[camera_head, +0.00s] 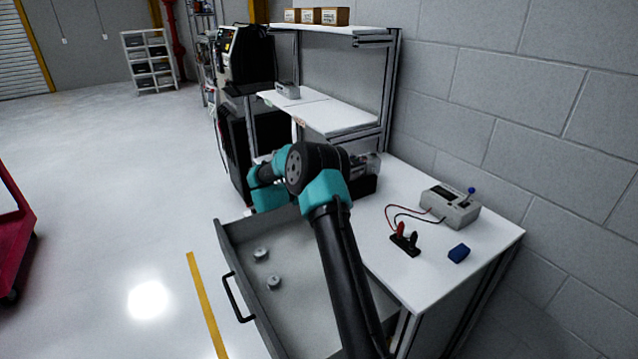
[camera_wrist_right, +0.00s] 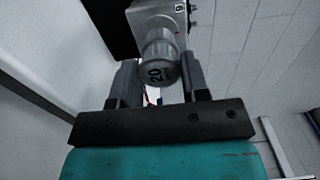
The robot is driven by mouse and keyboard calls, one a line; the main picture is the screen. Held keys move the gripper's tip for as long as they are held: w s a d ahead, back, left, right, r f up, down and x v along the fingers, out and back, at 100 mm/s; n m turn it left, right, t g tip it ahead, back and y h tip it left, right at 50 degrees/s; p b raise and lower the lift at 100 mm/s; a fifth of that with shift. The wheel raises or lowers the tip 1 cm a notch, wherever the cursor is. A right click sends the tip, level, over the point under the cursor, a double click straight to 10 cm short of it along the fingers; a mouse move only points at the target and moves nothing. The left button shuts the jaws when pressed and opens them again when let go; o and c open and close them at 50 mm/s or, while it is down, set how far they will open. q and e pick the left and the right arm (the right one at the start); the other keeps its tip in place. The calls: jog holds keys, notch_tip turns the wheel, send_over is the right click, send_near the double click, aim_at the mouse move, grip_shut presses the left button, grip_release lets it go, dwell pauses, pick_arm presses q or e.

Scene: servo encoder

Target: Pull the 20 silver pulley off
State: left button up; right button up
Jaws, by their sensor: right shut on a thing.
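The silver pulley (camera_wrist_right: 160,64), marked 20, sits on the front of a grey metal device (camera_wrist_right: 158,18) in the right wrist view. My right gripper (camera_wrist_right: 161,78) has a finger on each side of the pulley and is shut on it. In the head view my right arm reaches toward the back of the bench, and its gripper is hidden there behind the arm. The pulley is not visible in the head view. My left gripper is not in view.
An open grey drawer (camera_head: 310,308) holds two small silver round parts (camera_head: 274,282). The white bench (camera_head: 405,270) carries a grey meter box (camera_head: 451,206) with leads, a black terminal block (camera_head: 405,243) and a blue block (camera_head: 459,253). A shelf (camera_head: 335,115) stands above the bench's back.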

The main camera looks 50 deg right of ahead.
jog(key=shift+v, duration=1.65)
dwell(0.4)
jog(key=shift+v, duration=2.95)
